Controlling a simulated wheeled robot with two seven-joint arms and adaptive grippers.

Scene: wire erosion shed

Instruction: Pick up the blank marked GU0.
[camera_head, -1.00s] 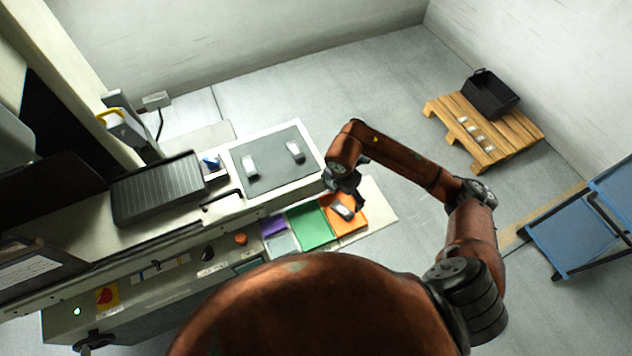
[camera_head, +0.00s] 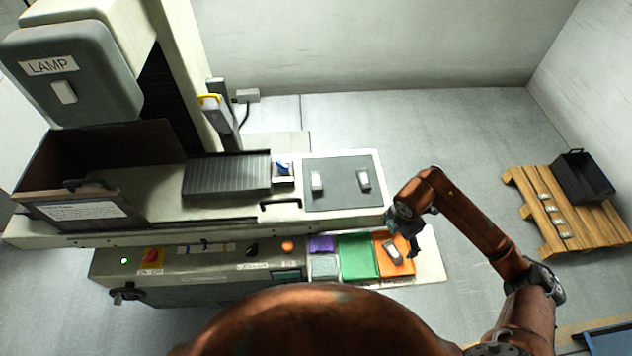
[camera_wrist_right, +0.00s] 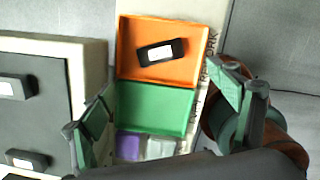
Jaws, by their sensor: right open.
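A dark blank with a pale label (camera_head: 393,253) lies tilted in the orange tray (camera_head: 382,270). It also shows in the right wrist view (camera_wrist_right: 161,52), in the orange tray (camera_wrist_right: 128,70). Two more labelled blanks, a left one (camera_head: 317,181) and a right one (camera_head: 363,179), lie on the grey mat (camera_head: 340,200). No blank's marking is legible, so I cannot tell which is GU0. My right gripper (camera_head: 411,240) is beside and above the orange tray. In the right wrist view its fingers (camera_wrist_right: 163,88) are spread and empty, with the trays beyond them. My left gripper is out of view.
A green tray (camera_head: 359,258), a purple tray (camera_head: 321,243) and a grey one (camera_head: 323,266) sit left of the orange tray. A pallet (camera_head: 580,220) with several pale-labelled pieces and a black crate (camera_head: 583,178) stands at right. Floor between is clear.

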